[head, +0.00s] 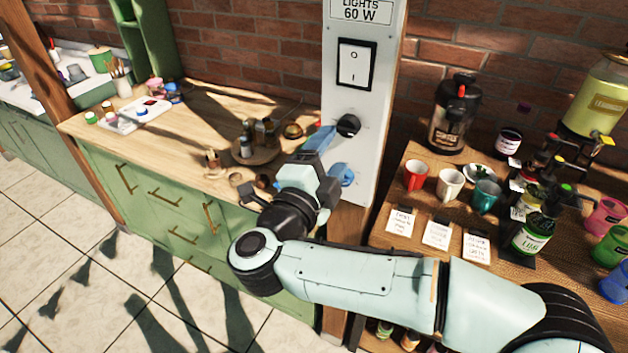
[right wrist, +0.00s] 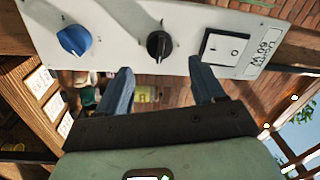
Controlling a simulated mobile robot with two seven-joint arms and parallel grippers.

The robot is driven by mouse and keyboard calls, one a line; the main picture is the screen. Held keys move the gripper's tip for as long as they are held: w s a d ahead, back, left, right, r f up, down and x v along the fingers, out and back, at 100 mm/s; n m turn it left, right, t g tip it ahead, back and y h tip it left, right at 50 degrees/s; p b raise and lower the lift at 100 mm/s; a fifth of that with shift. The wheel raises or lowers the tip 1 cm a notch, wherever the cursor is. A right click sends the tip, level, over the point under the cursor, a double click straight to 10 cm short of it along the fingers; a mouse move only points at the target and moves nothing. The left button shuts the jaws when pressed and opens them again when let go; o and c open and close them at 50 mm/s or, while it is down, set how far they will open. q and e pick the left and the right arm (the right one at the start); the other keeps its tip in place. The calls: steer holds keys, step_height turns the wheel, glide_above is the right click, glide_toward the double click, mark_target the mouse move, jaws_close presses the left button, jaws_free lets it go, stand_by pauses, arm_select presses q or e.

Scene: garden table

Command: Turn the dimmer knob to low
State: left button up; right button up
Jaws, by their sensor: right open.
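A white wall panel (head: 362,97) labelled "LIGHTS 60 W" carries a rocker switch (head: 355,64), a black knob (head: 348,126) and, below it, a blue knob (head: 343,174). I cannot tell which knob is the dimmer. The right wrist view shows the black knob (right wrist: 159,45), with its pale mark, between the switch (right wrist: 225,47) and the blue knob (right wrist: 74,40). My right gripper (right wrist: 160,66) is open and empty, its blue fingertips spread just short of the black knob, one on either side. In the head view one finger of my right gripper (head: 322,138) shows close beside it. My left gripper is out of view.
A wooden counter (head: 215,115) on green cabinets lies left, with small jars on a round board. A wooden table (head: 400,180) at right holds mugs (head: 450,183), cards, bottles and a black flask (head: 455,112). Open space surrounds the panel's front.

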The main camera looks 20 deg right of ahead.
mark_target(345, 132)
arm_select(q)
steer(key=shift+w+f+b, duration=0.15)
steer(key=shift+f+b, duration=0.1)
steer(key=shift+b, duration=0.05)
arm_select(e)
steer(key=v, duration=0.7)
steer(key=w+d+m+p, duration=0.2)
steer(key=w+d+m, duration=0.1)
steer(key=m, duration=0.1)
steer(key=w+d+m+y+p, duration=0.1)
steer(key=w+d+m+p, duration=0.2)
steer(key=m, duration=0.2)
steer(key=w+d+r+m+p, duration=0.1)
steer(key=w+d+m+p, duration=0.1)
steer(key=w+d+m, duration=0.1)
steer(key=shift+d+r+m, duration=0.1)
steer(key=shift+d+m, duration=0.5)
steer(key=shift+m, duration=0.3)
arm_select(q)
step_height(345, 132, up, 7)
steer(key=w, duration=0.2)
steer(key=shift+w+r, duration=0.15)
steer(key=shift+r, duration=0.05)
